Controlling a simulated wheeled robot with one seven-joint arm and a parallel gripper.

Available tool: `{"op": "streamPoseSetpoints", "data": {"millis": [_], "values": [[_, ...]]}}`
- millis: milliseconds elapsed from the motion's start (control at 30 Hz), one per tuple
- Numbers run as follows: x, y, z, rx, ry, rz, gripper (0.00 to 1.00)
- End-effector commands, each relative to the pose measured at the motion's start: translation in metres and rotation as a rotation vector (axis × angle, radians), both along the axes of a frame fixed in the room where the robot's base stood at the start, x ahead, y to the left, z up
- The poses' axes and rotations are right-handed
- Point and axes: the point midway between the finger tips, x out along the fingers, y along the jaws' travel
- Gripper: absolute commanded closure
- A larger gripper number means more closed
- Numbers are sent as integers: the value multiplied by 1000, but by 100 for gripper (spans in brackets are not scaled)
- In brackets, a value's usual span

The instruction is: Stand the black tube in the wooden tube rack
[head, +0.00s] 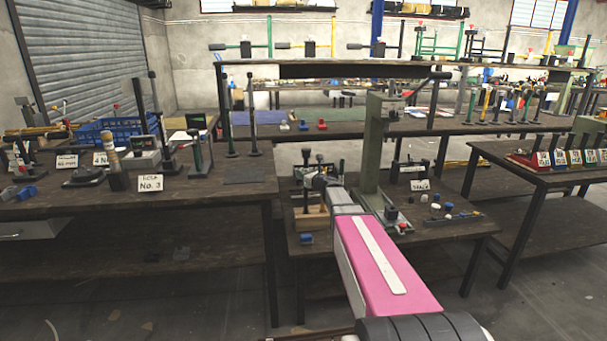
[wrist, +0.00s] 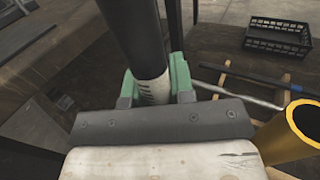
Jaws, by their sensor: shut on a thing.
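My gripper (wrist: 155,88) is shut on the black tube (wrist: 133,35), with its green fingertips on either side of a pale printed band near one end. The tube runs up out of the wrist view; its far end is out of frame. In the head view my gripper (head: 318,182) is small, over the low middle table, and the tube is hard to tell from the dark uprights there. A light wooden piece (head: 311,217), seemingly the tube rack, stands just below my gripper. Light wooden strips (wrist: 284,82) also show right of my gripper in the wrist view; I cannot tell whether they belong to it.
A yellow hollow tube (wrist: 296,130) is close on the right in the wrist view. A black crate (wrist: 277,37) lies beyond. A green press column (head: 373,150) stands right of my gripper. A blue block (head: 306,239) lies at the table's front. The left table (head: 230,190) is crowded.

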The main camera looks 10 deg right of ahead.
Motion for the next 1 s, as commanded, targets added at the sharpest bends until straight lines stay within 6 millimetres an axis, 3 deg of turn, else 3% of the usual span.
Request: {"op": "streamPoseSetpoints", "data": {"millis": [1000], "values": [[0,0,-22,1,0,1,100]]}}
